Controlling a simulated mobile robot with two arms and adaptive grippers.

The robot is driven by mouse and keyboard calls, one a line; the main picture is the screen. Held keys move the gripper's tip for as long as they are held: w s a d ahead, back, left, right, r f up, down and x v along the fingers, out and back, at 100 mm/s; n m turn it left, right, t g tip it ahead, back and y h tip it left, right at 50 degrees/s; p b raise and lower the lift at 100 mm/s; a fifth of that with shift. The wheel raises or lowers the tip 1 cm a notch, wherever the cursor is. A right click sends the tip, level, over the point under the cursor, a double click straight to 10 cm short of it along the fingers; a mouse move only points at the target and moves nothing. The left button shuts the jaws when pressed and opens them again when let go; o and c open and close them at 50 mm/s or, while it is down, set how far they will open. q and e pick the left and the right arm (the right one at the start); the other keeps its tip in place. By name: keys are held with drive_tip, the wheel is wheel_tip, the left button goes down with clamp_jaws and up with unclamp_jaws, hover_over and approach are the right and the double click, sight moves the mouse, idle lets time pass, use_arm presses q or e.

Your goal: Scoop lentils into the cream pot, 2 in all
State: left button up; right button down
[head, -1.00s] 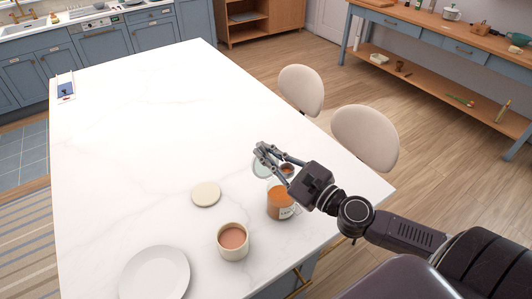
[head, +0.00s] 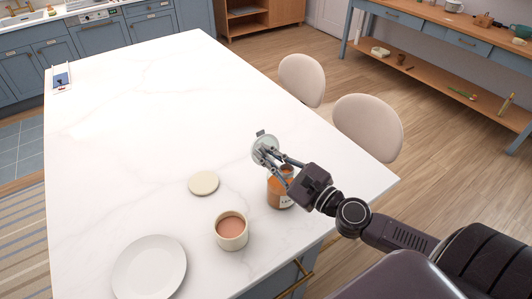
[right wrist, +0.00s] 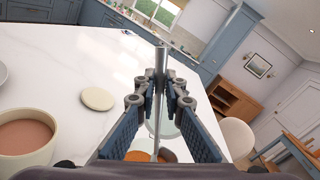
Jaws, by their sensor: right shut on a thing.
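The cream pot (head: 231,238) stands open on the white table, with reddish-orange contents near its rim; it is also at the left of the right wrist view (right wrist: 25,145). A glass jar of orange lentils (head: 279,194) stands behind and right of it, its round glass lid (head: 264,145) swung open. My right gripper (head: 270,157) is over the jar, shut on a metal scoop handle (right wrist: 161,62). The scoop's bowl is mostly hidden at the jar mouth, so I cannot tell its load. My left gripper is out of view.
A cream lid (head: 203,183) lies flat behind the pot. A white plate (head: 149,267) lies at the front left. Two beige chairs (head: 367,127) stand along the right edge of the table. The table's far half is mostly clear.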

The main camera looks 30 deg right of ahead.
wheel_tip(320, 180, down, 7)
drive_tip(key=b, duration=0.5)
drive_tip(key=shift+b, duration=0.3)
drive_tip(key=shift+r, duration=0.15)
idle(0.6)
wheel_tip(320, 180, up, 10)
drive_tip(key=p, duration=1.1)
drive_tip(key=shift+r, duration=0.25)
idle(1.1)
